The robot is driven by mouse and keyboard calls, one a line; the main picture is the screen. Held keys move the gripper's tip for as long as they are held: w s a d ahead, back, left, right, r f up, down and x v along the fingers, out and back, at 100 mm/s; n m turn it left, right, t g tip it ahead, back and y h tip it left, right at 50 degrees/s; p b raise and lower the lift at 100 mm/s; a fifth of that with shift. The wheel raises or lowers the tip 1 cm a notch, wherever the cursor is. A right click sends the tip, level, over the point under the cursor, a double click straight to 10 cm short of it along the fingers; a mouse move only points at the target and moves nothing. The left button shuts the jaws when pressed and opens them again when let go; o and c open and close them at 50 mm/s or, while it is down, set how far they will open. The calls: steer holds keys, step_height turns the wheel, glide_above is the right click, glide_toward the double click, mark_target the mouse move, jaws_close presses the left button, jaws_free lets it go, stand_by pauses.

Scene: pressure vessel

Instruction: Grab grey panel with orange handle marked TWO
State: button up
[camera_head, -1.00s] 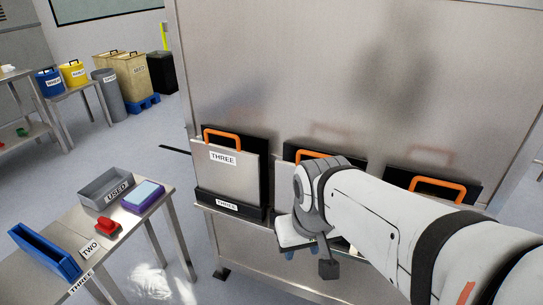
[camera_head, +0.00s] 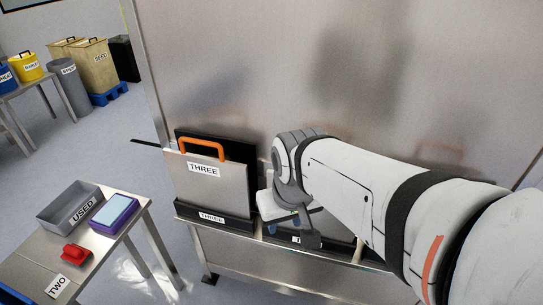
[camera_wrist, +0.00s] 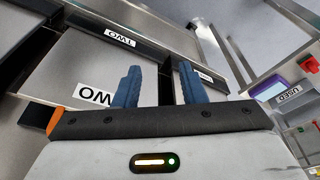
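The grey panel marked TWO (camera_wrist: 72,62) stands in a black holder whose TWO label (camera_wrist: 120,38) shows upside down in the wrist view. The panel's own TWO label is partly hidden by my gripper. Its orange handle (camera_wrist: 53,120) shows only as a small piece at the left edge of my gripper. In the head view my arm covers most of this panel and its handle. My gripper (camera_wrist: 158,85) is open, with two blue fingers apart and nothing between them. In the head view my gripper (camera_head: 284,222) hangs in front of the panel's left side.
Panel THREE (camera_head: 212,183) with an orange handle (camera_head: 201,148) stands just left of my gripper. A metal table at lower left bears a grey USED tray (camera_head: 64,218), a purple-blue box (camera_head: 114,213) and a red object (camera_head: 75,254). Floor is clear between table and vessel.

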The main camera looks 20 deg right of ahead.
steer(key=w+d+r+n+g, duration=0.1)
steer(key=w+d+r+n, duration=0.1)
steer(key=w+d+n, duration=0.1)
steer(key=w+d+r+n+p, duration=0.1)
steer(key=w+d+r+n, duration=0.1)
steer(key=w+d+n, duration=0.2)
steer(key=w+d+r+n+g+p, duration=0.1)
steer(key=w+d+r+n, duration=0.2)
steer(key=w+d, duration=0.1)
steer(key=shift+w+d+n+g, duration=0.1)
steer(key=shift+d+n+g, duration=0.25)
steer(key=shift+d, duration=0.4)
steer(key=shift+d+f, duration=0.15)
steer(key=shift+f, duration=0.15)
steer(key=f, duration=0.4)
steer(key=f+p, duration=0.1)
steer(key=f, duration=0.2)
steer(key=shift+w+f, duration=0.1)
steer(key=shift+w, duration=0.2)
jaws_close()
